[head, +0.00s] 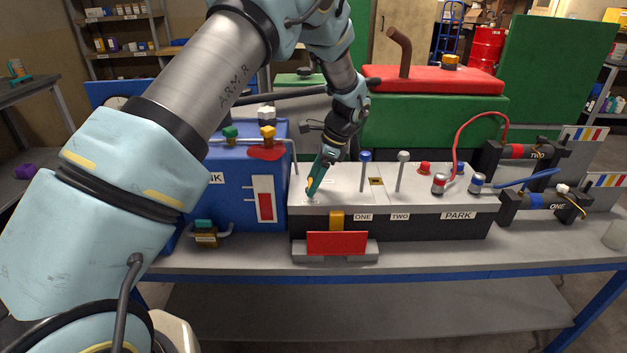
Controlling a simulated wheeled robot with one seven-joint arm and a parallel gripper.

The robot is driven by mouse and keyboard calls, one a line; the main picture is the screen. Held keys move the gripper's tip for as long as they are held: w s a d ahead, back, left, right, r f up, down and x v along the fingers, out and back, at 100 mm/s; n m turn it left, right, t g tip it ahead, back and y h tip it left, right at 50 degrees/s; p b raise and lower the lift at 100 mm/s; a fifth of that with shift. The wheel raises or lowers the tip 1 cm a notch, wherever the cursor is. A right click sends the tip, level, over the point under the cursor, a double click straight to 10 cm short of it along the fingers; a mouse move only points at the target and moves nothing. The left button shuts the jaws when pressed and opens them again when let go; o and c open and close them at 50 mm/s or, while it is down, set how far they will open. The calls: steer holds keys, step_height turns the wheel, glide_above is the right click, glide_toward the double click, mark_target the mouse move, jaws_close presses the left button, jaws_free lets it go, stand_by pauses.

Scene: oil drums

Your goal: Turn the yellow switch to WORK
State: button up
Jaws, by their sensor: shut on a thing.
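A small yellow piece (310,188), which looks like the yellow switch, stands at the left end of the grey-topped control box (430,204). My gripper (312,188) points down there with its green fingers shut around it. The fingers hide most of the piece, so I cannot tell its exact angle. The box front has labels ONE, TWO and PARK (458,215). I see no WORK label; that part may be hidden.
A blue lever (364,170) and a grey lever (401,171) stand right of my gripper. A blue tank (235,190) is close on the left. A red panel (337,243) sits in front of the box. A red cable (470,125) arches on the right.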

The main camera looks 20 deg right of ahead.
steer(key=n, duration=0.2)
steer(key=n+g, duration=0.1)
steer(key=n, duration=0.1)
steer(key=shift+w+d+n+g, duration=0.15)
steer(key=shift+d+n+g, duration=0.05)
steer(key=shift+n+g, duration=0.1)
steer(key=n+g, duration=0.1)
steer(key=n, duration=0.3)
steer(key=shift+w+d+n+g+b, duration=0.1)
steer(key=shift+w+n+g+b, duration=0.1)
steer(key=shift+n+g+b, duration=0.15)
steer(key=n, duration=0.2)
steer(key=n+g, duration=0.1)
steer(key=n, duration=0.1)
steer(key=shift+w+g+h, duration=0.2)
steer(key=shift+g+h, duration=0.05)
steer(key=shift+h, duration=0.15)
steer(key=shift+w+n+g+h+b, duration=0.1)
steer(key=shift+n+g+h+b, duration=0.2)
steer(key=shift+n, duration=0.9)
steer(key=shift+w+n+g+h+b, duration=0.15)
steer(key=shift+n+h, duration=0.25)
steer(key=shift+n, duration=0.75)
steer(key=shift+s, duration=0.1)
steer(key=o, duration=1.3)
